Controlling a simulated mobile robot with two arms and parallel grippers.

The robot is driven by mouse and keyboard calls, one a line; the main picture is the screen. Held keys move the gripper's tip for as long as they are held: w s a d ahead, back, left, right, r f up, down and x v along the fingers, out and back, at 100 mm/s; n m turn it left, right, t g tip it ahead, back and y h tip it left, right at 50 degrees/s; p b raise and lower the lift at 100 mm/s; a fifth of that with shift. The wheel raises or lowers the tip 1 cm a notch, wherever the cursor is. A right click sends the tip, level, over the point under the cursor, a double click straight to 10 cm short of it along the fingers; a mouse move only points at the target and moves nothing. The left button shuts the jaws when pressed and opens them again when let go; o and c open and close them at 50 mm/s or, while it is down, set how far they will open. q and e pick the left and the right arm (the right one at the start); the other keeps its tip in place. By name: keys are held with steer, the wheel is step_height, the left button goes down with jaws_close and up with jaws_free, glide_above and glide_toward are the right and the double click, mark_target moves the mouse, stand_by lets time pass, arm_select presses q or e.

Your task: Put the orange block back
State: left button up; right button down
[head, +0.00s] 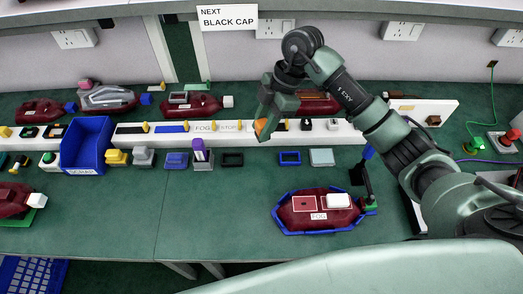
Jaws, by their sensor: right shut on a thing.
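My right gripper (267,122) comes from the right and is shut on the orange block (261,127). It holds the block at the front of the long white rack (330,131), near the middle of the table. Only part of the orange block shows below the fingers. I cannot tell whether the block touches the rack. My left gripper is not in view.
Several small parts line the rack's front. A sign (228,18) reads NEXT BLACK CAP. The front middle of the table is clear.

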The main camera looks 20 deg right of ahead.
step_height(320, 180, down, 7)
steer(key=shift+a+f, duration=0.1)
steer(key=shift+f, duration=0.1)
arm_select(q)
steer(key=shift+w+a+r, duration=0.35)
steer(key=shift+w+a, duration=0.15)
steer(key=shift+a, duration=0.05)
arm_select(e)
steer(key=shift+w+f, duration=0.1)
steer(key=shift+f, duration=2)
steer(key=shift+f, duration=0.1)
steer(key=c, duration=1.1)
jaws_free()
steer(key=shift+o, duration=0.2)
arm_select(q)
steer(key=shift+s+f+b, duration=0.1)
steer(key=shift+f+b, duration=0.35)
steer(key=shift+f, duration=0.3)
arm_select(e)
steer(key=v, duration=1.2)
